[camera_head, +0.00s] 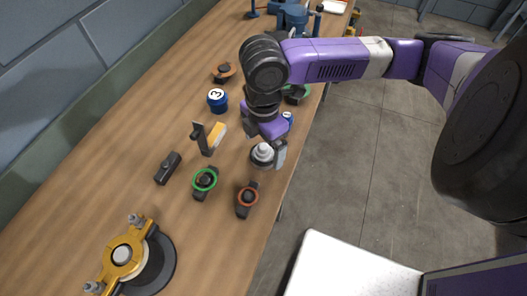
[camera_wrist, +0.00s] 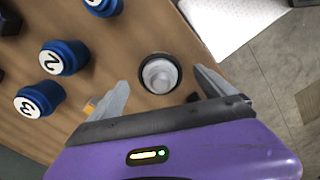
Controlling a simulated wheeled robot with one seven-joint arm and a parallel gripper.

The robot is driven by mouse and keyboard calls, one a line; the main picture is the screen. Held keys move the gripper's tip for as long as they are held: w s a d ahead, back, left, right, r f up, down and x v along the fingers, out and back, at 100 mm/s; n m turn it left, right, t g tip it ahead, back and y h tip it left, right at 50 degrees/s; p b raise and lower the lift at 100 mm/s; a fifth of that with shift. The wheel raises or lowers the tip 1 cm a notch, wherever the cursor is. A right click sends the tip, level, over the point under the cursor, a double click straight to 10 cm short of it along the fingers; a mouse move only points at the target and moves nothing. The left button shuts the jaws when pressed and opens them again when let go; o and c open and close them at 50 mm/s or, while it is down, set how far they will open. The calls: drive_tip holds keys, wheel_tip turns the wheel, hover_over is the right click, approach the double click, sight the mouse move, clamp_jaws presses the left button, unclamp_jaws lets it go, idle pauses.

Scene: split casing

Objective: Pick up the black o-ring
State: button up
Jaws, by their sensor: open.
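A black o-ring (camera_wrist: 141,78) lies around the base of a pale grey stepped knob (camera_wrist: 160,73) in the wrist view. In the head view the pale knob (camera_head: 262,152) stands near the right edge of the table, and the dark ring shows only partly around its foot. My gripper (camera_wrist: 161,80) is open and empty, with one finger on each side of the knob and ring in the wrist view. In the head view my gripper (camera_head: 269,150) hangs pointing down over the knob and hides part of it. I cannot tell whether the fingers touch the ring.
Blue numbered caps (camera_wrist: 63,57) stand nearby. A green-ringed part (camera_head: 205,180), an orange-ringed part (camera_head: 247,198), a black block (camera_head: 168,168) and a black-and-yellow piece (camera_head: 205,137) lie around. A yellow casing part (camera_head: 122,254) is at the front. The table's (camera_head: 95,170) left side is mostly clear.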

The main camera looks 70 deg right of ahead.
drive_tip(key=shift+f, duration=0.65)
drive_tip(key=shift+f, duration=0.2)
idle(0.3)
drive_tip(key=c, duration=1.5)
